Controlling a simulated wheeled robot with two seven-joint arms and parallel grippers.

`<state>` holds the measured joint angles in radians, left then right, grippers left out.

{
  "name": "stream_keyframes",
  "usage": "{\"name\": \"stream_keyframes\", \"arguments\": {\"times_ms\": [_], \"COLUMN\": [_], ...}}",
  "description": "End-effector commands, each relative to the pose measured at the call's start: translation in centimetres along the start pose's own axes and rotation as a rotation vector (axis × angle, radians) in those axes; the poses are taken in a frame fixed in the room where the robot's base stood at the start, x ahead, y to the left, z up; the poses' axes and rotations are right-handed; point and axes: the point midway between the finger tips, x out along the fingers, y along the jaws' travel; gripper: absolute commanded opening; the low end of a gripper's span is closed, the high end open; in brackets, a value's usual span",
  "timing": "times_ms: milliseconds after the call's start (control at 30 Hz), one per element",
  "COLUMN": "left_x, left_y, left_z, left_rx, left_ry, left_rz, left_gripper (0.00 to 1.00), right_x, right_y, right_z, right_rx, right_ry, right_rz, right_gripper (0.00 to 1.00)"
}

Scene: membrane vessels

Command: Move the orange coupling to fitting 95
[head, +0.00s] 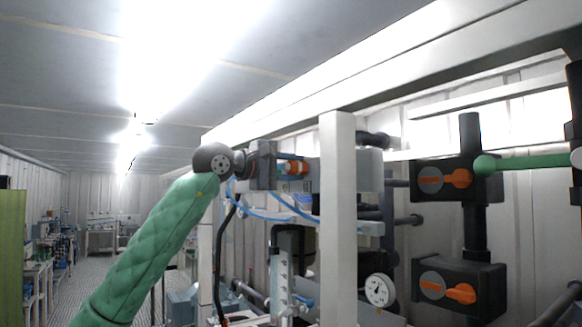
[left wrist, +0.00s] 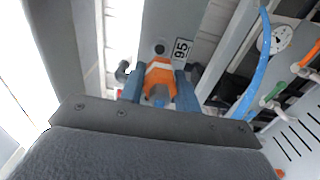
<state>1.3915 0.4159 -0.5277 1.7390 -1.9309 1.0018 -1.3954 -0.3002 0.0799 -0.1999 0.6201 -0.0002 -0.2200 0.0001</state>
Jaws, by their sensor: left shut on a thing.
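The orange coupling (left wrist: 159,78) is between the two blue fingers of my left gripper (left wrist: 160,92) in the left wrist view. The fingers are shut on it. A small dark round fitting (left wrist: 160,49) shows just beyond the coupling, beside a label reading 95 (left wrist: 181,48). I cannot tell whether the coupling touches this fitting. In the head view the orange coupling (head: 297,168) also shows at my left gripper (head: 288,168), up by the grey box on the rack. My right gripper is not in view.
A white upright post (head: 338,215) stands just right of the gripper. Blue hoses (head: 262,214) hang below it. A gauge (head: 380,290) and black valves with orange handles (head: 445,180) are further right. An open aisle (head: 115,265) runs at the left.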

Motion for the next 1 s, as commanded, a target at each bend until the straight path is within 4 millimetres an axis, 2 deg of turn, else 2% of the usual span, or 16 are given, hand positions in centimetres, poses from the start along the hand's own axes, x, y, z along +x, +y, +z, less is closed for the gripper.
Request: {"name": "stream_keyframes", "arguments": {"times_ms": [600,1000], "left_x": [4.5,5.1], "left_y": [0.2,0.0], "left_z": [0.1,0.1], "left_rx": [0.000,0.001], "left_ry": [-0.001,-0.001], "left_rz": [0.000,0.000], "left_gripper": [0.00,0.00], "right_x": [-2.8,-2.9], "right_y": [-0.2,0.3], "right_z": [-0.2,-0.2], "right_rx": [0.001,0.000], "right_ry": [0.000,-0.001], "right_rz": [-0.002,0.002], "right_gripper": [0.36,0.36]}}
